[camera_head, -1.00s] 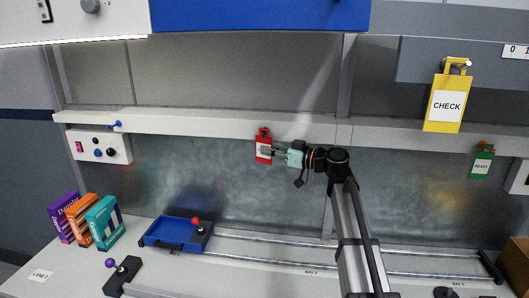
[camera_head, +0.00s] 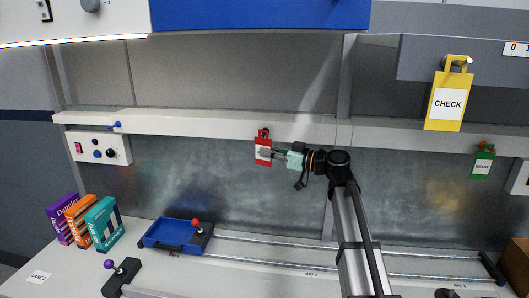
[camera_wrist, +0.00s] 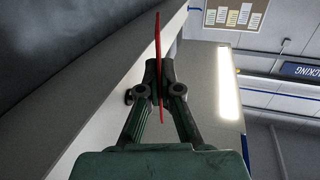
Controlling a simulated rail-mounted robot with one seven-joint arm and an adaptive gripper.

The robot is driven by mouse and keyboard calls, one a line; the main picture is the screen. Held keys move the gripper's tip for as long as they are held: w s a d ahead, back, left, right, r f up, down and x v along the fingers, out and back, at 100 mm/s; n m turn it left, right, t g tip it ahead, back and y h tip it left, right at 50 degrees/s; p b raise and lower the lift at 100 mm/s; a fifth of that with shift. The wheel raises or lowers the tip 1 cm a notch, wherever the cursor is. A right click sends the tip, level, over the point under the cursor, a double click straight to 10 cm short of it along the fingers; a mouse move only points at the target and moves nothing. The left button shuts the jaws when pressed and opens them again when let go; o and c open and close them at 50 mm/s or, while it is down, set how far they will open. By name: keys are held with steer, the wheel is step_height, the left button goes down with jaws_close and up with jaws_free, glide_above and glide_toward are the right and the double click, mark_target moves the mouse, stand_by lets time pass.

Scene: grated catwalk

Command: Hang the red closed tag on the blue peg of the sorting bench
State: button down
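The red tag (camera_head: 262,155) hangs upright in front of the shelf's lower front edge, left of the middle in the head view. Its writing is too small to read. My gripper (camera_head: 273,154) reaches it from the right, with fingers at its side. In the wrist view, the tag (camera_wrist: 158,45) shows edge-on as a thin red strip between my closed fingertips (camera_wrist: 158,80). Something small and dark shows at the tag's top; I cannot tell whether the tag is on a peg. The blue peg (camera_head: 117,125) sticks out from the shelf at the far left, bare.
A yellow CHECK tag (camera_head: 443,105) and a green READY tag (camera_head: 482,163) hang at right. Below the blue peg is a switch box (camera_head: 118,147). Books (camera_head: 103,222), a blue tray (camera_head: 168,234) and rails occupy the bench. The shelf front (camera_head: 190,125) between the pegs is clear.

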steer(key=shift+s+a+r, duration=0.1)
steer(key=shift+s+r, duration=0.1)
steer(key=shift+s, duration=0.25)
steer(key=shift+s+r, duration=0.2)
steer(key=shift+s, duration=0.25)
steer(key=shift+s+a+b, duration=0.2)
steer(key=shift+s+b, duration=0.8)
steer(key=shift+s, duration=1.25)
steer(key=w+d+f+m+t+h, duration=0.3)
steer(key=d+f+m+t+h, duration=0.25)
steer(key=f, duration=0.25)
steer(key=w+d+f+m+t+h, duration=0.3)
steer(key=d+f+m+t+h, duration=0.15)
steer(key=d+f, duration=0.25)
steer(key=s+d+f+m+t+h, duration=0.1)
steer(key=s+d+f+m+h, duration=0.1)
steer(key=d+h, duration=0.4)
steer(key=shift+s+d+m+h, duration=0.3)
steer(key=shift+s+d+m, duration=0.4)
steer(key=shift+d, duration=0.9)
